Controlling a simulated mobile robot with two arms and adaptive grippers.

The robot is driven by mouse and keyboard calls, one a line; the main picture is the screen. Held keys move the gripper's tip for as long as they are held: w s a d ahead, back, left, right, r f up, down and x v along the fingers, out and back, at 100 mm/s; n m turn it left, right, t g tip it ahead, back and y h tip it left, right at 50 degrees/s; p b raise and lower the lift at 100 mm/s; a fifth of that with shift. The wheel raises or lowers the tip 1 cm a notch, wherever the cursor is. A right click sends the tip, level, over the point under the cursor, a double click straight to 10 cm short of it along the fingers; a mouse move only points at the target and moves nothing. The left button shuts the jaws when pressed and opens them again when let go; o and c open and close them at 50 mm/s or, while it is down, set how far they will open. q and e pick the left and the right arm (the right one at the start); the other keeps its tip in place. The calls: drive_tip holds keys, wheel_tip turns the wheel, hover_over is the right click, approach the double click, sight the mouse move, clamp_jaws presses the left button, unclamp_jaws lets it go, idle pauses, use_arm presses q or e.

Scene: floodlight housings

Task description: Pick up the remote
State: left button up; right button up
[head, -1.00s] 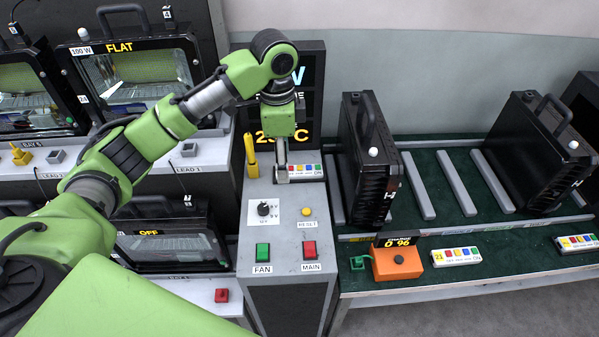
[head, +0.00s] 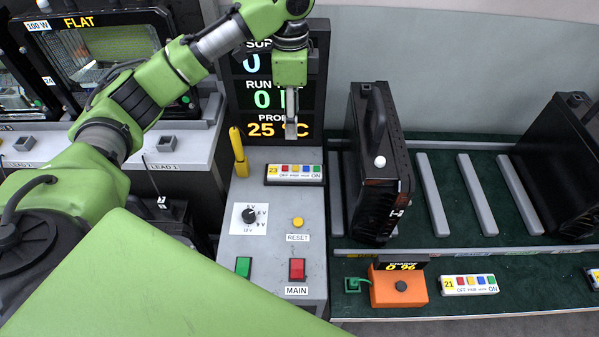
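A white remote marked 23 (head: 294,174), with coloured buttons, lies flat at the back of the grey console (head: 262,268). My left gripper (head: 291,132) points down in front of the display panel, apart from this remote and just above it in the picture. Its fingers show as one narrow strip, so I cannot tell whether they are open. Nothing is visibly held in them. A similar remote marked 21 (head: 468,284) lies on the green bench at the right. My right gripper is out of view.
The console has a yellow post (head: 239,155), a dial (head: 249,215), a yellow reset button (head: 298,222) and a red switch (head: 297,269). A black housing (head: 378,165) stands close to its right. An orange charger box (head: 398,287) sits on the bench.

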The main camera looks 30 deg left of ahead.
use_arm(q)
wheel_tip(320, 180, down, 4)
drive_tip(key=b, duration=0.3)
hover_over(295, 169)
drive_tip(key=f, duration=0.9)
drive_tip(key=shift+s+f, duration=0.15)
drive_tip(key=shift+s, duration=0.2)
drive_tip(key=f, duration=0.2)
drive_tip(key=f+p, duration=0.1)
drive_tip(key=f, duration=0.1)
drive_tip(key=shift+w+f, duration=0.2)
drive_tip(key=shift+f, duration=0.6)
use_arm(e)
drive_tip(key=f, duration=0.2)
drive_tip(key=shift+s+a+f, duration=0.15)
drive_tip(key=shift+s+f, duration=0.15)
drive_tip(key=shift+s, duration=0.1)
use_arm(q)
drive_tip(key=c, duration=1.2)
